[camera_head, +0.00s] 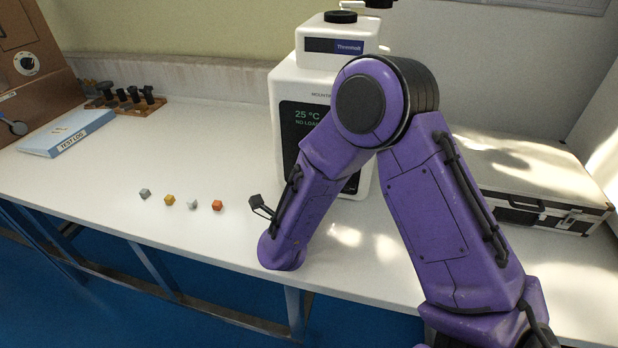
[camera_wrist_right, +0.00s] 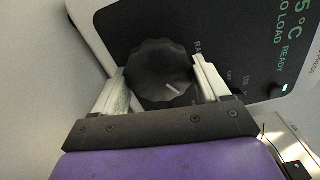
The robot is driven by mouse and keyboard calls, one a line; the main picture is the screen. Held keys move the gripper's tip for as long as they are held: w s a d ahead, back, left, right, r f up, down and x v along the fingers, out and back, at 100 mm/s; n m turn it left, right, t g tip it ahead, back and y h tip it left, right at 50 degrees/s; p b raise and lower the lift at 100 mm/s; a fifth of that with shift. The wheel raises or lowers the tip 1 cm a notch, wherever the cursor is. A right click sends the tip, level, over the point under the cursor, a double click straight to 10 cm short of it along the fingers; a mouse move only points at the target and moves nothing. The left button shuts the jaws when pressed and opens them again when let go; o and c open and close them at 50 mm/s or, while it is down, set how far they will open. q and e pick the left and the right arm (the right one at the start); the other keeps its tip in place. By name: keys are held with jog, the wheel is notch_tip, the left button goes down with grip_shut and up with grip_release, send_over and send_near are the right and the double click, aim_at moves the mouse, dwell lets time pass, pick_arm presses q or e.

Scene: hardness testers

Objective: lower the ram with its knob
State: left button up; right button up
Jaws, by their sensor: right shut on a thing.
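The white hardness tester (camera_head: 300,88) stands at the back of the bench, its dark front panel reading "25 °C" and "NO LOAD". My right arm hides much of its front in the head view. In the right wrist view the black ribbed knob (camera_wrist_right: 150,60) with a white pointer line sits on the dark panel (camera_wrist_right: 225,15), beside lettering that starts "RA". My right gripper (camera_wrist_right: 159,76) is shut on this knob, one finger on each side. The ram itself is hidden in the head view. My left gripper is not in view.
Several small blocks (camera_head: 169,201) lie in a row at the left front of the bench. A blue test log (camera_head: 68,133) and a wooden rack (camera_head: 138,108) are further left. A silver case (camera_head: 530,165) stands right of the tester. The bench's left middle is clear.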

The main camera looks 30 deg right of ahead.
jog(key=n+p, duration=0.1)
jog(key=n, duration=0.1)
jog(key=n+p, duration=0.2)
jog(key=n, duration=0.1)
jog(key=shift+r+n, duration=0.25)
jog(key=shift+n, duration=0.05)
jog(key=n+p, duration=0.2)
jog(key=n, duration=0.2)
jog(key=shift+a+f+n, duration=0.1)
jog(key=shift+n, duration=0.2)
jog(key=o, duration=1)
jog(key=shift+w, duration=0.1)
jog(key=shift+c, duration=0.2)
jog(key=b+v, duration=0.1)
jog(key=v, duration=0.9)
jog(key=shift+a, duration=0.2)
